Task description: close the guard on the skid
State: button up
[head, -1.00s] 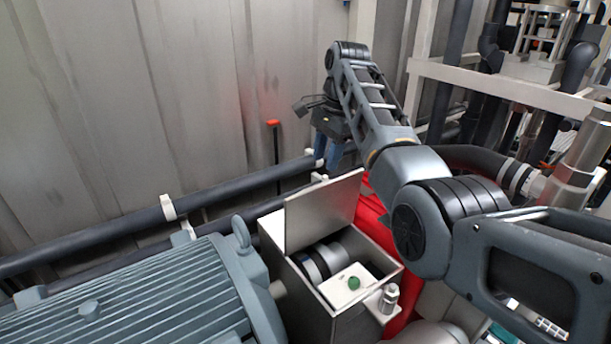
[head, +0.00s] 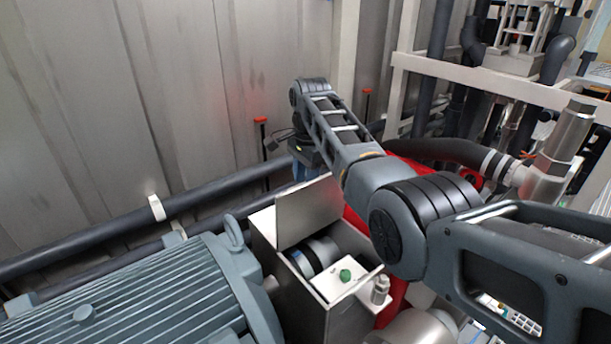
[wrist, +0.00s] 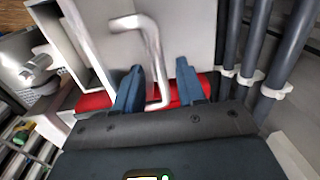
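The guard is a grey metal box (head: 291,293) with a flat hinged lid (head: 309,211). The lid stands raised, leaving the box open with a dark and light cylindrical coupling (head: 316,255) showing inside. My gripper (head: 299,168) is just behind the raised lid, partly hidden by it in the head view. In the wrist view, my gripper (wrist: 160,80) has two blue fingers spread apart. A bent light metal handle (wrist: 151,45) on a pale panel (wrist: 187,25) reaches down between them. Gaps appear on both sides of the handle. Whether anything touches is unclear.
A ribbed grey-blue motor (head: 140,295) stands left of the box. A green button (head: 345,275) is on a white plate at the box. Dark pipes (head: 105,237) run along the wall. A red part (head: 395,295) lies right of the box. A pale frame (head: 480,75) stands at right.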

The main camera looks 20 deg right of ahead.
jog(key=shift+c, duration=0.5)
grip_shut()
